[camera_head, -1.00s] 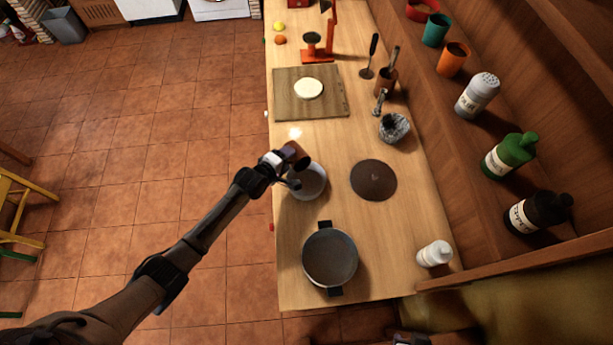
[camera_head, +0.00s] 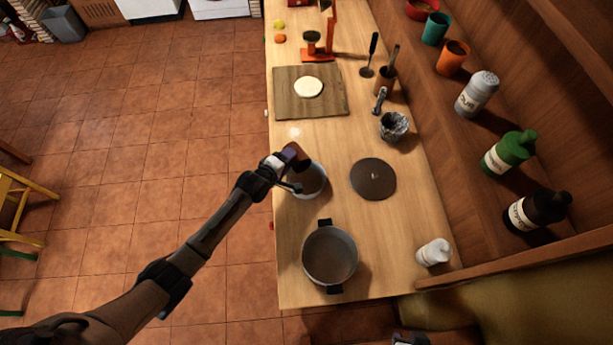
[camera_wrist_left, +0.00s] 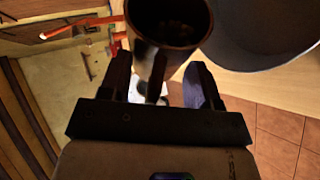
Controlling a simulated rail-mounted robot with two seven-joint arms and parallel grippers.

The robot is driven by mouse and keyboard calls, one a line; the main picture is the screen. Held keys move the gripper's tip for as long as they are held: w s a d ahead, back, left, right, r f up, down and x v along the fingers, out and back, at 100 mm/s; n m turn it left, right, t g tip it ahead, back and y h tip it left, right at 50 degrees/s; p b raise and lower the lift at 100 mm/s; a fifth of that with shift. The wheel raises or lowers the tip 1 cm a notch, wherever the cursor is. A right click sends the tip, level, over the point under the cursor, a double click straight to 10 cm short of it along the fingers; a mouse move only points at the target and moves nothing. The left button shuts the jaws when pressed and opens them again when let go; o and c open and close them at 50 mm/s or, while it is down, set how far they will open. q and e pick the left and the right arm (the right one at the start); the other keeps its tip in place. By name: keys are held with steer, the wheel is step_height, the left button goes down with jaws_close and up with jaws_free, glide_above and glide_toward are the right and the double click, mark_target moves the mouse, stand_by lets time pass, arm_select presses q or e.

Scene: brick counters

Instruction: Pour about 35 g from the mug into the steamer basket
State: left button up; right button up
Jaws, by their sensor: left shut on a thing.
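The brown mug (camera_head: 297,154) is in my left gripper (camera_head: 283,163), which is shut on it. It hangs over the upper left rim of a round grey vessel (camera_head: 318,181), which I take to be the steamer basket, and appears tilted. In the left wrist view the mug (camera_wrist_left: 160,55) stands between the fingers with its dark mouth showing; its contents are too dark to read. A large grey round vessel (camera_wrist_left: 262,50) lies beside it there. No falling stream can be made out. A dark part of my right arm's end shows at the bottom edge; its jaws cannot be read.
A pot with black handles (camera_head: 330,257) stands in front of the basket. A dark round lid (camera_head: 373,180) lies to its right. A white bottle (camera_head: 433,252), a foil-like cup (camera_head: 393,126) and a cutting board (camera_head: 290,106) are also on the counter.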

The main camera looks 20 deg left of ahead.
arm_select(q)
steer(key=shift+w, duration=0.2)
steer(key=shift+s+d, duration=0.1)
steer(key=shift+s, duration=0.1)
steer(key=shift+w+t, duration=0.15)
steer(key=shift+t, duration=0.15)
steer(key=shift+s, duration=0.2)
steer(key=shift+w+m, duration=0.15)
steer(key=shift+m, duration=0.15)
steer(key=shift+s+d, duration=0.1)
steer(key=shift+s, duration=0.1)
steer(key=shift+y, duration=0.3)
steer(key=shift+w, duration=0.15)
